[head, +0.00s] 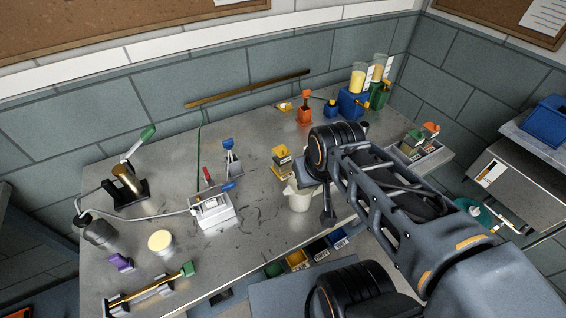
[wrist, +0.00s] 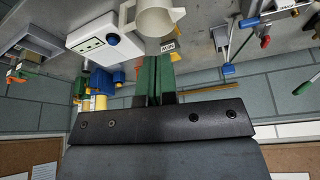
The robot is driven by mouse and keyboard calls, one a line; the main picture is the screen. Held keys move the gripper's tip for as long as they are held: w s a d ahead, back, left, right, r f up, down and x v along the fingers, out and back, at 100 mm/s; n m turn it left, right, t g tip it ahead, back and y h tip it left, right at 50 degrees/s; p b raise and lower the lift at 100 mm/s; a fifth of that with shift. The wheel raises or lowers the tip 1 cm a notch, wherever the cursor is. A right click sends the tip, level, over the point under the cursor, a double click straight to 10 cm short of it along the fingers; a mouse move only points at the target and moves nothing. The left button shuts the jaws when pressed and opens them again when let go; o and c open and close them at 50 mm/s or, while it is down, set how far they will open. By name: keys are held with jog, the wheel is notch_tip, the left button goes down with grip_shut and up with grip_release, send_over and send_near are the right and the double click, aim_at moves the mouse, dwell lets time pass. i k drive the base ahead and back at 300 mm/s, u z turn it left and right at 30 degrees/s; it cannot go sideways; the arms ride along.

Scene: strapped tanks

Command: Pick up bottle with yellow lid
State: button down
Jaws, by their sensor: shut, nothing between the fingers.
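A short round container with a pale yellow top (head: 160,242) stands on the metal bench in the left front part of the head view. It looks like the bottle with the yellow lid, seen from above; its sides are mostly hidden. My gripper (head: 328,214) is well to its right, over the bench's front edge, beside a white jug (head: 299,198). In the wrist view my green fingers (wrist: 158,64) are together and empty, with the jug (wrist: 152,18) just beyond their tips. I cannot make out the yellow-lidded container in the wrist view.
A white box with levers (head: 212,209) and a purple piece (head: 121,262) stand near the yellow-topped container. A brass bar stand (head: 150,290) lies in front of it. Blue and green strapped tanks (head: 352,103) stand at the back right.

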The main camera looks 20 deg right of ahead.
aim_at(281, 167)
jog(key=z, duration=0.05)
jog(key=k, duration=1)
jog(key=z, duration=1.45)
jog(key=i, duration=0.95)
jog(key=u, duration=2.4)
jog(key=i, duration=0.5)
jog(key=z, duration=0.05)
